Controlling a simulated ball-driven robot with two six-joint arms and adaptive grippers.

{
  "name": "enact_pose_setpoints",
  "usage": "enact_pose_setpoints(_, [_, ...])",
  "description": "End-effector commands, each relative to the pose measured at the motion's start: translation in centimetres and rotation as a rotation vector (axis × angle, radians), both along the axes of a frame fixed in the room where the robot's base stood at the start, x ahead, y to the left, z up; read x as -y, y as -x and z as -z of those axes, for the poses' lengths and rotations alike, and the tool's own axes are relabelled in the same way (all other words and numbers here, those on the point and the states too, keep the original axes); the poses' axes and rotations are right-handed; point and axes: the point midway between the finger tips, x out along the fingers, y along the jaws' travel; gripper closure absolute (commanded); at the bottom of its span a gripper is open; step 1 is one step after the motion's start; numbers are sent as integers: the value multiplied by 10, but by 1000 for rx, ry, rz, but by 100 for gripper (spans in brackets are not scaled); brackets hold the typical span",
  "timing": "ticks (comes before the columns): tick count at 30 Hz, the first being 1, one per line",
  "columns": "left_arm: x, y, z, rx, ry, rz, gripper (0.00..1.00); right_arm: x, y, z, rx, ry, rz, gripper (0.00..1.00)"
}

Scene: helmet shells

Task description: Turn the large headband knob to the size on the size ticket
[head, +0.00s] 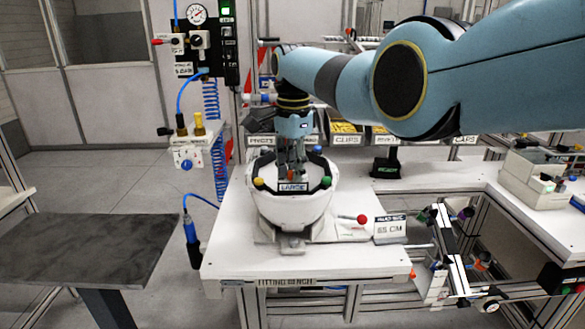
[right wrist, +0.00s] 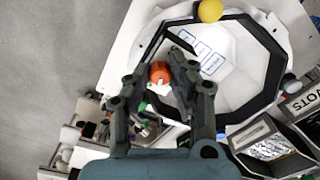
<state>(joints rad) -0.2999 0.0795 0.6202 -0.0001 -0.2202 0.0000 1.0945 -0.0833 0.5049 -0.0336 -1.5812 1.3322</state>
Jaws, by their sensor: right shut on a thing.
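The white helmet shell (head: 265,207) sits open side up in a holder on the bench. A black many-sided headband (head: 259,168) runs inside its rim, and a label reading LARGE (head: 292,187) is on its front. The size ticket (head: 390,229) stands right of the shell and reads 65 CM. My right gripper (head: 291,170) reaches down into the shell. In the right wrist view an orange-red knob (right wrist: 160,72) sits between its fingers, which are shut on it. My left gripper is not in view.
The white fitting bench (head: 225,255) carries the shell, with a red-knobbed lever (head: 362,220) beside it. A black stand (head: 386,165) and labelled bins (head: 346,133) are behind. A blue-handled tool (head: 191,242) hangs at the left edge. A grey table (head: 90,245) is at left.

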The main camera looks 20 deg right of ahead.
Motion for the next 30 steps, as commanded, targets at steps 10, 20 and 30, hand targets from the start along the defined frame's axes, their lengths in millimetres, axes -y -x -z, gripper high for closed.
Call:
enact_pose_setpoints(10, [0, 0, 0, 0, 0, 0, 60, 0, -1, -1, 2, 0, 277, 100])
enact_pose_setpoints(20, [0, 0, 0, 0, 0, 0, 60, 0, -1, -1, 2, 0, 419, 100])
enact_pose_setpoints(30, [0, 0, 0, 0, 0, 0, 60, 0, -1, -1, 2, -1, 451, 100])
